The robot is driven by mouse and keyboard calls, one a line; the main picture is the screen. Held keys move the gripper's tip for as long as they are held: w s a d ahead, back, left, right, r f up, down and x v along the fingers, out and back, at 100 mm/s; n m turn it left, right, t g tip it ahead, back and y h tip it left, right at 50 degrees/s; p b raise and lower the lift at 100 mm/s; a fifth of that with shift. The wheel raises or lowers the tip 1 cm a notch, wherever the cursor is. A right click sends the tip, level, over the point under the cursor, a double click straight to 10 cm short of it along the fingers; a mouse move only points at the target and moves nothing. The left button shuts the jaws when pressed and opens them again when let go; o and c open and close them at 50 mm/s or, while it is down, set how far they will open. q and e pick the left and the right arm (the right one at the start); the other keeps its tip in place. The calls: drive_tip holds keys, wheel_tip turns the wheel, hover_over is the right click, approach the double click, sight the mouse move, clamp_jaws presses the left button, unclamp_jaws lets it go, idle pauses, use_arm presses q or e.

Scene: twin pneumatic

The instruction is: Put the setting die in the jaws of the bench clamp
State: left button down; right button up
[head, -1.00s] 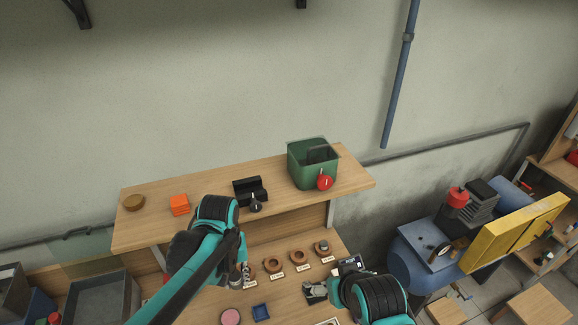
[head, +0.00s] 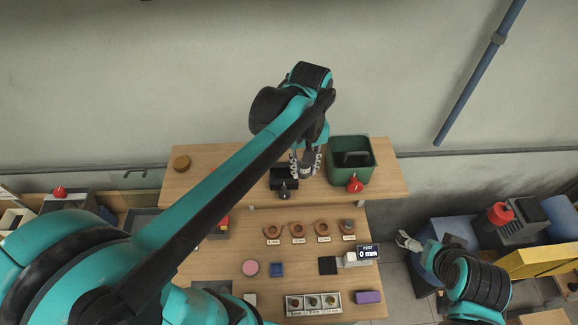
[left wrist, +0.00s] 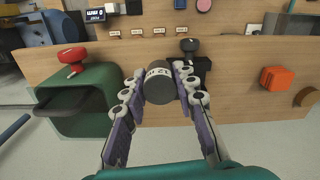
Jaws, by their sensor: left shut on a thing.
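The setting die (left wrist: 160,84) is a dark cylinder with a white printed band. My left gripper (left wrist: 160,95) is shut on it, with a finger on each side. In the head view this gripper (head: 306,168) is over the raised shelf, between a black block-like fixture with a black knob (head: 284,180) and a green box-like fixture with a red knob (head: 351,160). I cannot tell which is the bench clamp. The black one also shows behind the die in the left wrist view (left wrist: 193,62). My right gripper (head: 408,241) is off the bench's right side; its opening is unclear.
Several copper-coloured rings (head: 297,230) with labels line the lower bench (head: 215,265). A display reading 0 mm (head: 368,252) stands at the right. An orange block (left wrist: 275,79) and a brown disc (head: 181,163) are on the shelf (head: 390,180).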

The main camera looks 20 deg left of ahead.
use_arm(q)
hover_over(284, 177)
wheel_tip(284, 177, down, 4)
drive_tip(key=shift+f+p, duration=0.2)
drive_tip(key=shift+p, duration=0.2)
wheel_tip(284, 177, down, 4)
drive_tip(key=shift+r+p, duration=0.1)
drive_tip(key=shift+p, duration=0.2)
drive_tip(key=shift+a, duration=0.1)
drive_tip(key=shift+f, duration=0.25)
drive_tip(key=c, duration=1.6)
unclamp_jaws()
drive_tip(key=shift+s+f, duration=0.1)
drive_tip(key=o, duration=0.4)
